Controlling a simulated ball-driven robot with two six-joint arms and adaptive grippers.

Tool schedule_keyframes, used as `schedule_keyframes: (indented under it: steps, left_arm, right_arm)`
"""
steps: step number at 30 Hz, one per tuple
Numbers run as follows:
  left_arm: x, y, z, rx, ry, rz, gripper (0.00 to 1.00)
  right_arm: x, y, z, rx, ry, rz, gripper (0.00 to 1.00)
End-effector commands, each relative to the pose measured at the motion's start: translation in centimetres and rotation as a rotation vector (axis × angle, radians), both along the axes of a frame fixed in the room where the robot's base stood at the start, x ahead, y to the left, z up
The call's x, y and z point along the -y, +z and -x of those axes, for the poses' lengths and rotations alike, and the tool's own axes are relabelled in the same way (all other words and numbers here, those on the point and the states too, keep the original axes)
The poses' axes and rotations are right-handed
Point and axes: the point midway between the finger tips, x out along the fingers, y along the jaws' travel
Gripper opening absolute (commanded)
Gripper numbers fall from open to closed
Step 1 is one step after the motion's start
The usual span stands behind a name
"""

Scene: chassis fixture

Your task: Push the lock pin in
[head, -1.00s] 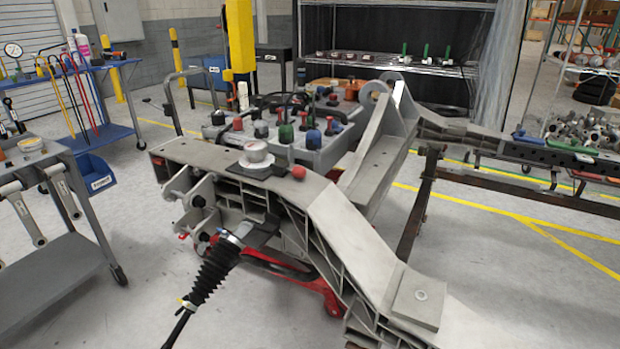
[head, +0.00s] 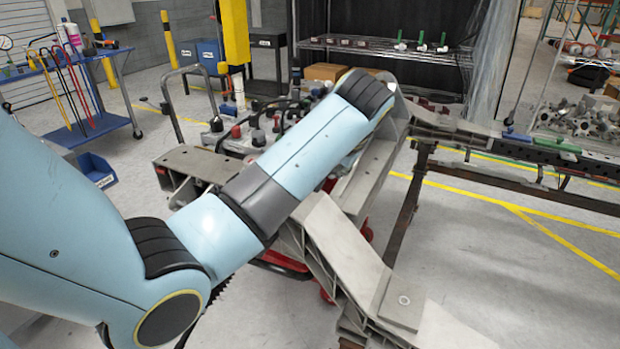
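My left arm (head: 285,165) comes in from the left and crosses over the grey chassis fixture (head: 345,245). Its far end is near the fixture's upright bracket (head: 378,160). The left gripper does not show; the arm's own links may hide it. The lock pin cannot be made out. The part of the beam that carried a red knob and a round gauge-like piece in the earlier view is covered by my arm. My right gripper is not in view.
A blue tool cart (head: 100,110) is at the left. A dark rail frame (head: 500,175) runs off to the right. The floor (head: 540,290) at the lower right is clear.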

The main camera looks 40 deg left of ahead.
Motion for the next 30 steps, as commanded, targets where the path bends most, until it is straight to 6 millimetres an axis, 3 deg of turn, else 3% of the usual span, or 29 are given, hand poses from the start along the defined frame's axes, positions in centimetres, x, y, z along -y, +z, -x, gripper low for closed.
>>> schedule_keyframes:
  steps: [13,19,30]
  left_arm:
    - [-4.3,-7.7,-2.6,-0.003,0.002,0.0,0.0]
    - [-7.1,-7.9,-2.2,-0.002,0.002,-0.001,0.0]
    - [-8.0,-8.2,-2.1,-0.001,0.0,0.001,0.0]
  right_arm:
    - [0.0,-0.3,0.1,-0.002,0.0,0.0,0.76]
    - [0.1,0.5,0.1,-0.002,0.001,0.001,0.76]
    - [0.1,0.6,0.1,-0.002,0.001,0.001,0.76]
